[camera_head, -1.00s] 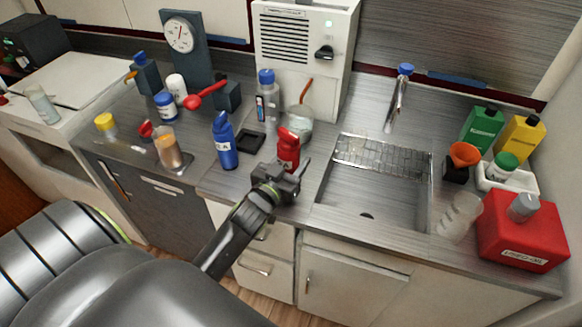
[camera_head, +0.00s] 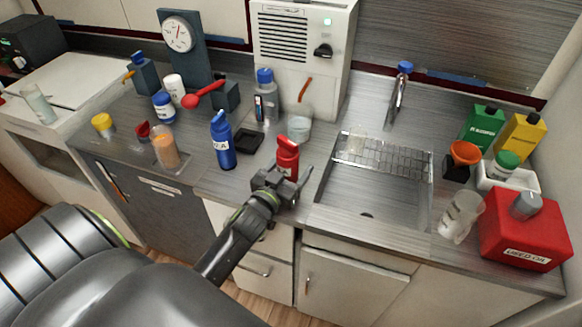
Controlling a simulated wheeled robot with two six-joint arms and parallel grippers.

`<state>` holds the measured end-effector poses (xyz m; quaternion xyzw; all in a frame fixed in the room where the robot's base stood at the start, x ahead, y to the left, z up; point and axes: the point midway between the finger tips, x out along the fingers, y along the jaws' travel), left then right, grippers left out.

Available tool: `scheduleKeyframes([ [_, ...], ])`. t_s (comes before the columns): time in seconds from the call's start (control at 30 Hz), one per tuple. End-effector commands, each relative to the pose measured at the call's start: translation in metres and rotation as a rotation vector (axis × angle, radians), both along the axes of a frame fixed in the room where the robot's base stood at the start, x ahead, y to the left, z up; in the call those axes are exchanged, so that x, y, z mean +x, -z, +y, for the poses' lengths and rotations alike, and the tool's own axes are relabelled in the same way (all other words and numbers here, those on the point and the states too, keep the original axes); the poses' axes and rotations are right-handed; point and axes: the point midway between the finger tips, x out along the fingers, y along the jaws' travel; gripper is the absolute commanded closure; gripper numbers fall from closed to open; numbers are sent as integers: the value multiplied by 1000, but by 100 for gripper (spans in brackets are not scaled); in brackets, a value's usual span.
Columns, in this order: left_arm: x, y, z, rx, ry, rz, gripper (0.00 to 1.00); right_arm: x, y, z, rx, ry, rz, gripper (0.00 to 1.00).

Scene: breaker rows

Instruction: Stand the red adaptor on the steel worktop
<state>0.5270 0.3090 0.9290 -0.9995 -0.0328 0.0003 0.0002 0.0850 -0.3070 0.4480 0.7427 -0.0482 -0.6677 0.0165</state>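The red adaptor (camera_head: 287,157) is an upright, bottle-like red piece with a pale label. It stands on the steel worktop (camera_head: 318,160), just left of the sink. My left gripper (camera_head: 284,174) is in front of it, at its lower part. Its fingers look spread, one to each side of the red adaptor; I see no clear contact. The gripper hides the adaptor's foot. My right gripper is not in view.
A blue bottle (camera_head: 222,142) and a black square tray (camera_head: 248,141) stand to the left. A glass beaker (camera_head: 298,128) is behind the adaptor. The sink (camera_head: 370,195) lies to the right, with a red canister (camera_head: 522,235) beyond it.

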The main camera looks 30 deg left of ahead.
Motion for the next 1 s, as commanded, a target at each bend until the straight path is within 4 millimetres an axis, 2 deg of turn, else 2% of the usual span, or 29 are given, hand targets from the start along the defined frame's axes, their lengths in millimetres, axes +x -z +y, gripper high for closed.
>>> scheduleKeyframes([
  [0.17, -2, -3, 0, 0, 0, 1, 31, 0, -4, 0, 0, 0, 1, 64],
  [0.7, -98, -2, -6, -1, -1, 3, 31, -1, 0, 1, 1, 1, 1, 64],
  [0.83, -112, -3, -7, -1, 0, 2, 31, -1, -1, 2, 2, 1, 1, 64],
  [1.0, -120, -3, -8, 0, -1, 0, 31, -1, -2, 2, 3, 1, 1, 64],
])
